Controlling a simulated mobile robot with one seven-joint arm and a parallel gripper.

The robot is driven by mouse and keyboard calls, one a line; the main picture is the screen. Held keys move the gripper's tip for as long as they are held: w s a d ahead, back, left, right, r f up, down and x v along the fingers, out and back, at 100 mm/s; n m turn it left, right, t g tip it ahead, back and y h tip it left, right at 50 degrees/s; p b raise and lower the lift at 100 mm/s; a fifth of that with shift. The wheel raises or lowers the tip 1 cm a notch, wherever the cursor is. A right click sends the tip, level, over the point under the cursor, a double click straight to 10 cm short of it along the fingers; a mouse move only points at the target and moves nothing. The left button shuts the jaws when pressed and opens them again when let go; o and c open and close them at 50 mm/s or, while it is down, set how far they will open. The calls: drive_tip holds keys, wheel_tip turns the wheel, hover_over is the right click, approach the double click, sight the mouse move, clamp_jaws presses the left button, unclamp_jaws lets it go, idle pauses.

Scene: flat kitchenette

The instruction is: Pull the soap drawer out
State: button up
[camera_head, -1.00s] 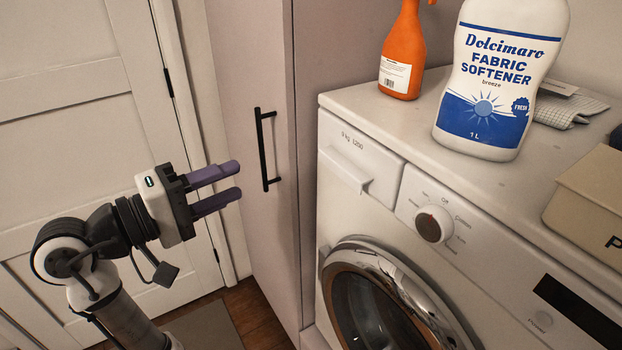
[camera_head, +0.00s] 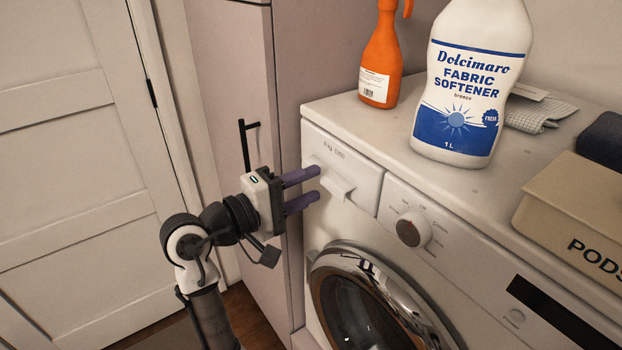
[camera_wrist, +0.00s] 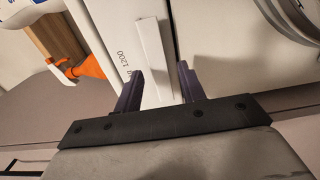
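The soap drawer (camera_head: 352,160) is the white front panel at the upper left of the washing machine (camera_head: 318,112). It looks closed, flush with the machine's face, and its handle (camera_head: 338,186) juts out along the lower edge. My gripper (camera_head: 311,188) is open and empty, with its two purple fingers pointing at the left part of the drawer front. In the wrist view the drawer handle (camera_wrist: 153,55) shows as a pale bar ahead of the gap between my fingers (camera_wrist: 160,84). I cannot tell whether the fingers touch the drawer.
A round dial (camera_head: 411,230) is right of the drawer, and the glass door (camera_head: 365,305) is below. A softener bottle (camera_head: 468,85), an orange spray bottle (camera_head: 381,60) and a pods box (camera_head: 570,225) stand on top. A tall cabinet (camera_head: 235,75) with a black handle (camera_head: 245,145) is left.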

drive_tip(key=shift+w+d, duration=0.4)
drive_tip(key=shift+d, duration=0.15)
clamp_jaws()
drive_tip(key=shift+f, duration=0.1)
